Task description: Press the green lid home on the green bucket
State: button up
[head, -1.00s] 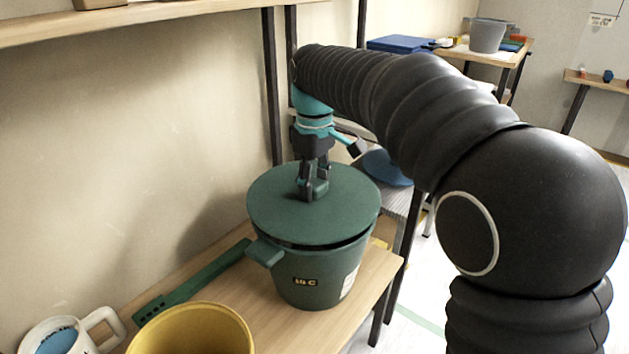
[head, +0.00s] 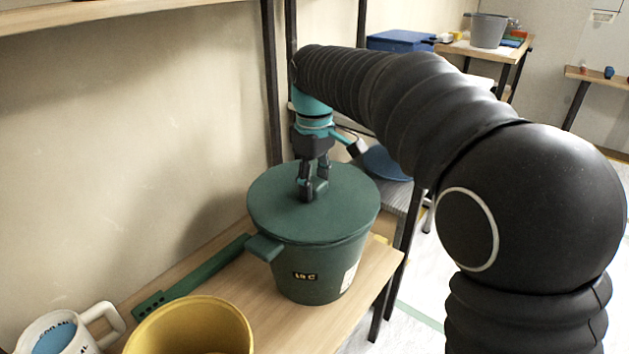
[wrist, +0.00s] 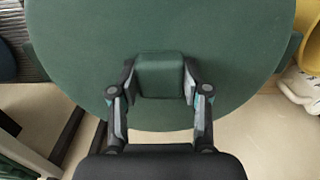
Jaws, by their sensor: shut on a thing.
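The green bucket (head: 330,272) stands upright on a wooden shelf in the head view, with a label on its front and a lug at its left. The round green lid (head: 345,215) lies across its top, and I see no clear gap along the near rim. My gripper (head: 312,192) points down over the lid and is shut on the lid's block-shaped knob. In the wrist view my gripper (wrist: 160,88) has one finger on each side of the knob (wrist: 160,75). The lid (wrist: 80,50) fills most of that view and hides the bucket's mouth.
A yellow bucket (head: 190,330) and a white mug (head: 62,335) stand at the lower left of the shelf (head: 270,315). A green slotted bar (head: 195,280) lies along the wall. A blue round thing (head: 388,165) is behind the bucket at the right.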

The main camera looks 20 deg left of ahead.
aim_at(315, 182)
jog(key=shift+f, duration=0.6)
jog(key=o, duration=1.3)
notch_tip(315, 182, up, 12)
